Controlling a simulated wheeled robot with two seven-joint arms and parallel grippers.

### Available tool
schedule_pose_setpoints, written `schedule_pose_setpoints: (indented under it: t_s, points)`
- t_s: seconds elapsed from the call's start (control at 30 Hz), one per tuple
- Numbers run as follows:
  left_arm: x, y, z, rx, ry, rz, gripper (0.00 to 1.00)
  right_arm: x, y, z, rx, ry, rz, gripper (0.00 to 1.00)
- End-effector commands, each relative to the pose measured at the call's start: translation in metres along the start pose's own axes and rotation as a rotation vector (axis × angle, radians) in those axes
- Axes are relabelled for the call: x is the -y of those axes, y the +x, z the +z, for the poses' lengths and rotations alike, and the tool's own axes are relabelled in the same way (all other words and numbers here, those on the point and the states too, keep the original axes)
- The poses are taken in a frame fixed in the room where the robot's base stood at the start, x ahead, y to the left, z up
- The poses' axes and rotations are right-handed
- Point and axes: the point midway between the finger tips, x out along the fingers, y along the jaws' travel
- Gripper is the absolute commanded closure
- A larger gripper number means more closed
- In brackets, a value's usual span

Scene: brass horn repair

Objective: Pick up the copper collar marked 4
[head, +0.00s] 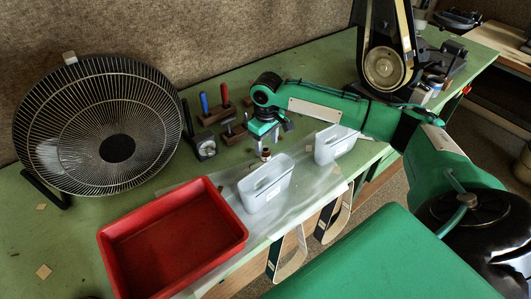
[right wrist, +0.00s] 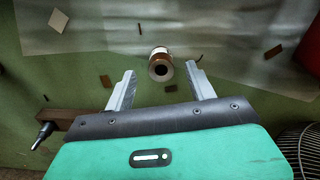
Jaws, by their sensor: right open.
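A small copper-brown collar with a pale band (right wrist: 160,65) stands on the green bench in the right wrist view, its dark bore showing. In the head view it is a small reddish piece (head: 266,155) just below my right gripper (head: 265,143). My right gripper (right wrist: 161,70) is open, its two fingertips on either side of the collar with gaps between. No mark 4 can be read on it. A small pale piece (right wrist: 58,20) lies farther off in the right wrist view. My left gripper is not in view.
Two pale bins (head: 265,187) (head: 334,146) stand close to the collar on a clear sheet (head: 315,190). A red tray (head: 172,240) is at front left. A round fan (head: 95,125), wooden tool blocks (head: 216,116) and a belt machine (head: 384,68) stand behind. Small chips (right wrist: 273,51) lie about.

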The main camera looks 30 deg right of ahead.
Motion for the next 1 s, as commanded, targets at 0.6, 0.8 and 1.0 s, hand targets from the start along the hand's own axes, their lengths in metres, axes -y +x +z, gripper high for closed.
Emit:
schedule_pose_setpoints:
  t_s: [0.6, 0.8, 1.0]
  points:
    - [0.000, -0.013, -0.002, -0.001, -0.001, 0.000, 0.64, 0.001, 0.043, -0.003, 0.000, 0.000, 0.001, 0.52]
    - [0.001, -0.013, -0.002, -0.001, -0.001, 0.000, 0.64, 0.001, 0.043, -0.002, 0.000, 0.000, 0.001, 0.91]
    - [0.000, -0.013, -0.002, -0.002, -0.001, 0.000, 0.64, 0.001, 0.043, -0.003, 0.000, 0.000, 0.001, 0.96]
